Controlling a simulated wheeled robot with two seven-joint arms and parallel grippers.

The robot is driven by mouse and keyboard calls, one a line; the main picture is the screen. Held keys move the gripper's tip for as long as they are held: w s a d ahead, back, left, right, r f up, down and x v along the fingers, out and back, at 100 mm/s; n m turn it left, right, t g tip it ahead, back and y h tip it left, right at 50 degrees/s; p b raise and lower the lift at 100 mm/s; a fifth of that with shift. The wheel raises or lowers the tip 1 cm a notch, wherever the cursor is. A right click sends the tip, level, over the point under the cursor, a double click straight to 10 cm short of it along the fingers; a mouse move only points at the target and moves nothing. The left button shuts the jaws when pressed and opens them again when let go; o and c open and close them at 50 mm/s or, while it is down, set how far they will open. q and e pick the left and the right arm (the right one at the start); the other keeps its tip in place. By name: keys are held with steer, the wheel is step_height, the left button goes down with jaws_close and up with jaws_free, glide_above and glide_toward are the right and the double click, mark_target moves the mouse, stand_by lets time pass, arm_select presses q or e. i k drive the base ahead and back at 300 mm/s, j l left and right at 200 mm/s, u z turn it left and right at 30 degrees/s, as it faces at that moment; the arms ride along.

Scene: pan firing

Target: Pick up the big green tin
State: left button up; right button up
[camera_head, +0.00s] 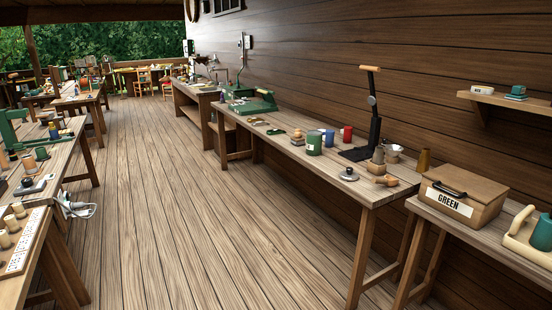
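A big green tin (314,142) stands upright on the long wooden workbench (372,190) along the right wall. It has a pale mark on its side. A smaller blue tin (329,138) and a red tin (347,134) stand to its right. Another green cylindrical thing (541,233) is at the right picture edge, partly cut off, by a cream holder (522,236). Neither of my grippers shows in the head view.
A box labelled GREEN (464,196) sits on the near right table. A black lever press (374,120), a pan lid (348,174) and wooden pieces share the workbench. A silvery device (72,206) juts from the left table. The plank floor (190,200) between is clear.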

mark_target(313, 144)
steer(key=i+j+u, duration=0.15)
steer(key=i+u, duration=0.15)
steer(key=i, duration=0.25)
steer(key=i+u, duration=0.25)
steer(key=i, duration=0.25)
steer(key=i+z, duration=0.4)
steer(key=i+j+z, duration=0.15)
steer(key=z, duration=0.25)
steer(key=i+j+z, duration=0.25)
steer(key=z, duration=0.15)
steer(key=i+j+z, duration=0.4)
steer(key=k+l, duration=0.05)
steer(key=l, duration=0.05)
